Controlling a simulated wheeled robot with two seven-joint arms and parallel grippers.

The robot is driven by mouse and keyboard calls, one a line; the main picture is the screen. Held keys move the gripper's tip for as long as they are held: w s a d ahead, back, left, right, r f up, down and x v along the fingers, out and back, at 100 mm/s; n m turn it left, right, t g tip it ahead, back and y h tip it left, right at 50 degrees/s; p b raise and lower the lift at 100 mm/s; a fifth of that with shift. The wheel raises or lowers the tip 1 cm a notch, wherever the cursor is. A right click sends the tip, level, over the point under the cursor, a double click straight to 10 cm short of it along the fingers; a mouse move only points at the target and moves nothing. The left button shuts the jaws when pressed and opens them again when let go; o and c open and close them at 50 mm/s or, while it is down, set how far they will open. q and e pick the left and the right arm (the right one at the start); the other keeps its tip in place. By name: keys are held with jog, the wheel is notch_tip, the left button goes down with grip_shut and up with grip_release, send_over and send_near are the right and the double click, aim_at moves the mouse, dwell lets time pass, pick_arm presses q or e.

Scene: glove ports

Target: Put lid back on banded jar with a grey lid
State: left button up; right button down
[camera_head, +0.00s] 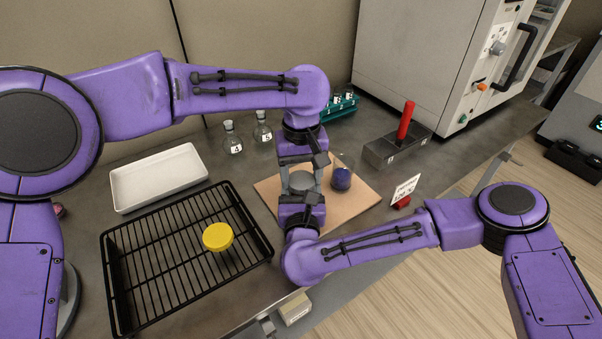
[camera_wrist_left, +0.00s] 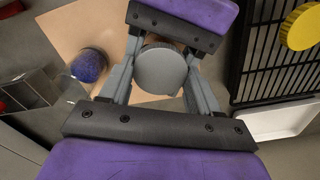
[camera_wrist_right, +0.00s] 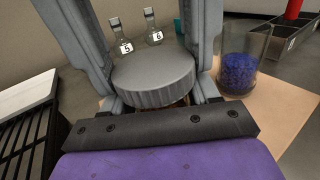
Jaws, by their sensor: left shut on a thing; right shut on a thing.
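The grey lid (camera_head: 302,181) is a round disc with a ribbed rim, held level between my facing grippers above the tan board. My left gripper (camera_wrist_left: 158,72) comes from above and behind, with its fingers shut on the lid's sides. My right gripper (camera_wrist_right: 158,98) comes from the front, lower down, and is shut on the banded jar. The lid and fingers hide almost all of the jar; only a thin brownish strip (camera_wrist_right: 178,103) shows under the lid in the right wrist view. Whether the lid touches the jar's rim cannot be told.
A glass beaker of blue grains (camera_head: 341,178) stands close right of the grippers on the tan board (camera_head: 370,194). A black rack (camera_head: 150,238) with a yellow lid (camera_head: 217,236) and a white tray (camera_head: 158,178) lie left. Flasks (camera_head: 231,138) and a grey bin (camera_head: 397,148) stand behind.

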pick_arm(q)
jog(key=m, duration=0.3)
jog(key=shift+d, duration=0.1)
jog(key=m, duration=0.5)
jog(key=o, duration=1.2)
